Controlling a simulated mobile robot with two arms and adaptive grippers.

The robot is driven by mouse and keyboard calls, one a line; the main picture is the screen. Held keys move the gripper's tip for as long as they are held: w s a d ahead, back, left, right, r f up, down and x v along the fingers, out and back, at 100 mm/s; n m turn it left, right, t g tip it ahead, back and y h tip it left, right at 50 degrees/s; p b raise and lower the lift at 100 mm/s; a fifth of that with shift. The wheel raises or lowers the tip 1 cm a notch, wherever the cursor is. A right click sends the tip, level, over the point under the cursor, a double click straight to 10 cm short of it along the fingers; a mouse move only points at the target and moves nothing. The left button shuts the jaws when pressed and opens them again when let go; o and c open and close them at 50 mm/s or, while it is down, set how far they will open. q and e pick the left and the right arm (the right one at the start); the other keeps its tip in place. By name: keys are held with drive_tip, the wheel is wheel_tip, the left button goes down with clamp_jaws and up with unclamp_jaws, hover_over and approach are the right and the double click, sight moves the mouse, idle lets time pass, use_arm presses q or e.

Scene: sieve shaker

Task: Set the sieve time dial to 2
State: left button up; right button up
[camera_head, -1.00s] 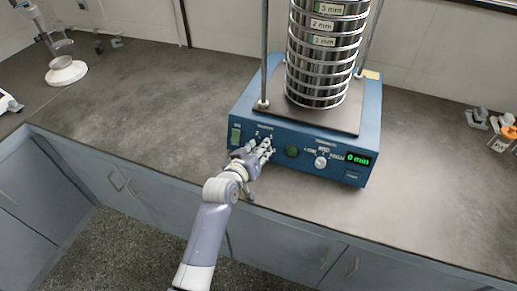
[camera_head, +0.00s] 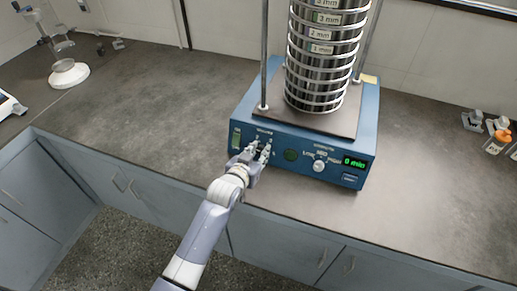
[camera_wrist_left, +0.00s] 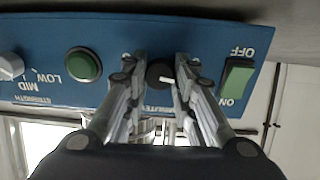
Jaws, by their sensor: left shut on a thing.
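The blue sieve shaker (camera_head: 263,117) stands on the counter with a stack of metal sieves (camera_head: 321,62) on top. My left gripper (camera_head: 259,153) is at the left part of its front panel, over the time dial. In the left wrist view the time dial (camera_wrist_left: 158,75), dark with a pale pointer, lies between the two fingers of my left gripper (camera_wrist_left: 160,72), and they are shut on it. The fingers hide most of the dial's scale, so its setting cannot be read. The green display (camera_head: 355,162) reads 0 min. My right gripper is not in view.
Beside the time dial are a green on/off switch (camera_wrist_left: 237,78) and a round green button (camera_wrist_left: 83,65). A white strength knob (camera_head: 319,166) sits further right. A glass apparatus on a white base (camera_head: 68,74) stands far left; small items (camera_head: 497,135) lie far right.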

use_arm(q)
drive_tip(key=m+p, duration=0.2)
drive_tip(key=m, duration=0.2)
drive_tip(key=shift+r+m, duration=0.1)
drive_tip(key=shift+m, duration=0.2)
drive_tip(key=m+p, duration=0.1)
drive_tip(key=m, duration=0.3)
idle(0.5)
drive_tip(key=o, duration=1.1)
drive_tip(key=shift+y, duration=0.3)
drive_tip(key=v, duration=1.2)
drive_tip(key=shift+a, duration=0.1)
